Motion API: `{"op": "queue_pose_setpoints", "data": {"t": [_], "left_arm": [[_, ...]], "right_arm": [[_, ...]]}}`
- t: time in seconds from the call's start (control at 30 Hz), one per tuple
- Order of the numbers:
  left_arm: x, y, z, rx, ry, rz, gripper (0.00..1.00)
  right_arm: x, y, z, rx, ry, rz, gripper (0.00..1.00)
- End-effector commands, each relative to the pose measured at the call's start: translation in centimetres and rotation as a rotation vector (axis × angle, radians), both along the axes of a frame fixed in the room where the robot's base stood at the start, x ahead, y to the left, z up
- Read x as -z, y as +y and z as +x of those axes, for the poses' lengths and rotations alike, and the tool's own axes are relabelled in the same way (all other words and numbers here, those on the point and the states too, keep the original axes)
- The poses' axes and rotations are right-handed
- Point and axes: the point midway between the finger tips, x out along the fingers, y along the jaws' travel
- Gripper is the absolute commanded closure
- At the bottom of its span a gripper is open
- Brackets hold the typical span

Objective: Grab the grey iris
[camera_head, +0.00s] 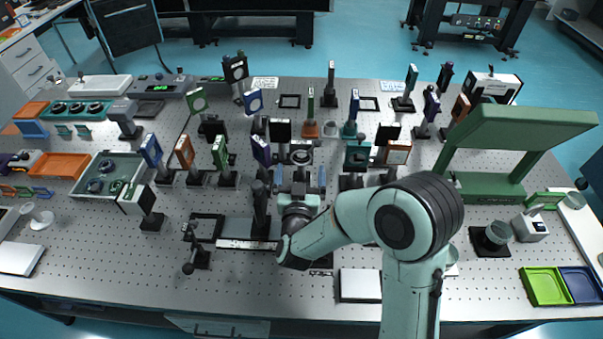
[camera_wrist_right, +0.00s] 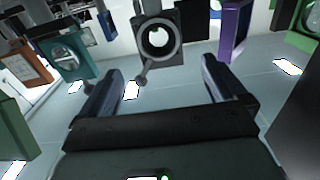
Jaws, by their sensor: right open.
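The grey iris (camera_head: 300,154), a grey ring with a dark round opening, stands on the table in the middle. In the right wrist view the grey iris (camera_wrist_right: 158,40) appears upside down, with a small lever ending in a knob. My right gripper (camera_head: 300,179) is on the near side of it, with fingers apart and pointing at it. In the wrist view the right gripper (camera_wrist_right: 162,72) is open and empty; the iris lies beyond the fingertips, roughly centred between them. My left gripper is not in view.
A purple-blue plate (camera_head: 261,150) stands close left of the iris, and a teal mount (camera_head: 357,155) and an orange-framed mount (camera_head: 397,153) to its right. A black plate (camera_head: 280,130) is just behind. A green bridge-like stand (camera_head: 530,127) is at right.

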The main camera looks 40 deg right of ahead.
Motion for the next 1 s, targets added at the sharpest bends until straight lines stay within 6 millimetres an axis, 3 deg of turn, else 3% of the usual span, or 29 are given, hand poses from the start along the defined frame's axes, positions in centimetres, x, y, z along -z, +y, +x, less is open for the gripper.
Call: {"op": "queue_pose_setpoints", "data": {"t": [0.13, 0.43, 0.7, 1.0], "left_arm": [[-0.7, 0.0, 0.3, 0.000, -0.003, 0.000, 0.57], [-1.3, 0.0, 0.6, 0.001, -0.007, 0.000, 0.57], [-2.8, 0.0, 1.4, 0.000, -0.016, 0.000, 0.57], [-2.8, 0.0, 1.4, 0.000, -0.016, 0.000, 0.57]], "right_arm": [[-0.1, -1.8, 2.2, 0.001, 0.001, -0.002, 0.02], [-0.2, -3.5, 4.2, 0.000, 0.001, -0.001, 0.02], [-0.6, -5.9, 7.1, -0.001, 0.001, -0.002, 0.02], [-0.4, -6.3, 7.6, -0.002, 0.001, 0.000, 0.02]]}}
